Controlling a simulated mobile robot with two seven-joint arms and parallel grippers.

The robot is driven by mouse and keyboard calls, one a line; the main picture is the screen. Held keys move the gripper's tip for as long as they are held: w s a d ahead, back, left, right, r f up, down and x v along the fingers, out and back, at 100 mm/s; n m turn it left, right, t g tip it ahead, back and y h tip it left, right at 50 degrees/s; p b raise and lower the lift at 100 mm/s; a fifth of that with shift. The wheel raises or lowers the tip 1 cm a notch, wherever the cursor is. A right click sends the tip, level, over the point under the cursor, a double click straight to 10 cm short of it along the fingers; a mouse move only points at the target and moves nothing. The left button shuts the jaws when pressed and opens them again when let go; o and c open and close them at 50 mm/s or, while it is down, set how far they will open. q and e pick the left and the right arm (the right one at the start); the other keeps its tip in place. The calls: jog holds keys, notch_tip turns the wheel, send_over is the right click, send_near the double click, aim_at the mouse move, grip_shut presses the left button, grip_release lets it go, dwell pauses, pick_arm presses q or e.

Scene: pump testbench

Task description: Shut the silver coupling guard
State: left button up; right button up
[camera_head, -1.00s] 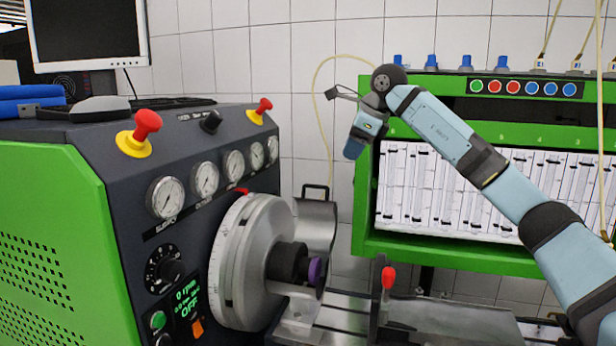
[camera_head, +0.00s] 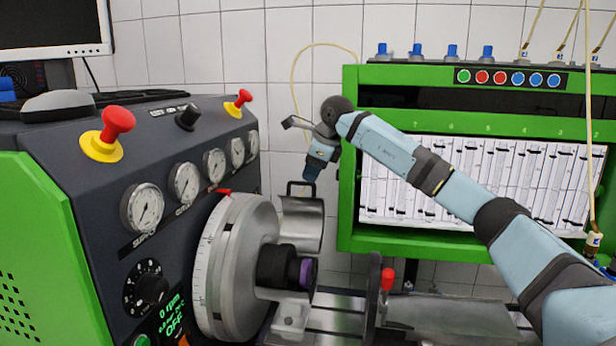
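The silver coupling guard (camera_head: 303,222) stands raised behind the shaft coupling, swung open, with its dark loop handle (camera_head: 301,187) at the top. The dark coupling with a purple ring (camera_head: 306,273) lies uncovered in front of it. My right gripper (camera_head: 311,172) points down just above and slightly right of the handle in the picture. A gap in depth between them cannot be judged, and its fingers are too small to tell open from shut. My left gripper is out of view.
A large silver disc housing (camera_head: 228,268) stands left of the coupling. A red-knobbed lever (camera_head: 388,280) rises at the right. The green-framed gauge panel (camera_head: 347,200) is behind my arm. The console (camera_head: 100,180) with red knobs fills the left.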

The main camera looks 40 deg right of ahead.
jog(key=shift+x, duration=1.45)
jog(key=shift+c, duration=0.5)
grip_shut()
jog(key=shift+s, duration=0.1)
